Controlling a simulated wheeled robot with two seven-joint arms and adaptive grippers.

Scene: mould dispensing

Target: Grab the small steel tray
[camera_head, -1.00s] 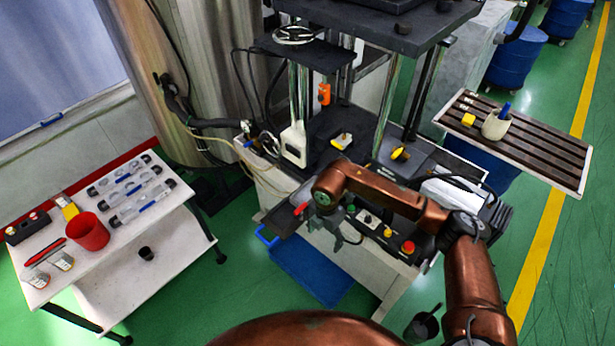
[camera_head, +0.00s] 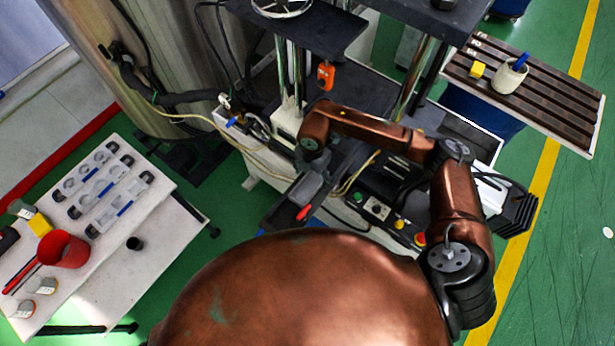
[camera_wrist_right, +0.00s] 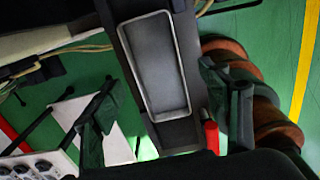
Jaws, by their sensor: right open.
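The small steel tray (camera_wrist_right: 157,65) is a shallow grey rectangular tray with a raised rim. In the right wrist view it lies lengthwise on a dark ledge, between and beyond my fingers. In the head view it shows as a grey shape (camera_head: 308,188) at the front of the machine, partly hidden by my wrist. My right gripper (camera_wrist_right: 165,125) is open and empty, its two dark fingers wide apart on either side of the ledge. In the head view, my right gripper (camera_head: 311,164) is mostly hidden below the copper wrist. My left gripper is not in view.
A red handle (camera_wrist_right: 210,136) stands close beside the ledge near my right finger. A control box with buttons (camera_head: 377,209) is to the right. A white table (camera_head: 160,210) with a red cup (camera_head: 63,249) is at left. A slotted table (camera_head: 560,105) is at right.

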